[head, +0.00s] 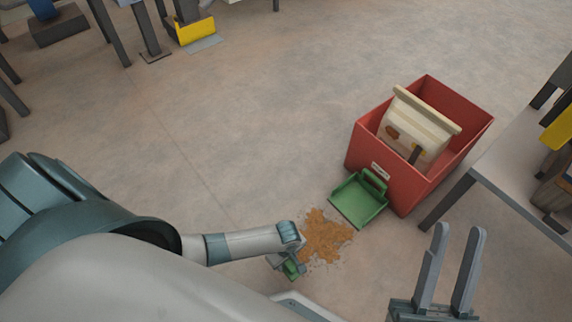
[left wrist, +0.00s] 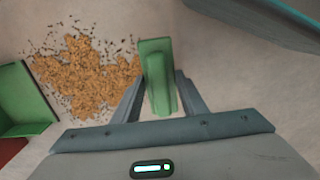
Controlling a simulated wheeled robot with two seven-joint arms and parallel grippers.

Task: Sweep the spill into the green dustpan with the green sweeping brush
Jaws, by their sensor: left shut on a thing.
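The spill (head: 325,235) is a patch of orange-brown grains on the floor, and it also shows in the left wrist view (left wrist: 88,78). The green dustpan (head: 358,198) lies on the floor just beyond the spill, against the red bin. Its edge shows at the left of the left wrist view (left wrist: 22,100). My left gripper (head: 287,265) is shut on the green sweeping brush (left wrist: 157,72), low beside the spill on the side away from the dustpan. The brush's underside is hidden. My right gripper (head: 449,275) is open and empty, its two fingers apart.
A red bin (head: 378,158) holding a cream sack (head: 420,125) stands behind the dustpan. A table (head: 520,165) is at the right edge. Machine legs and a yellow part (head: 196,32) are at the top left. The floor at centre left is clear.

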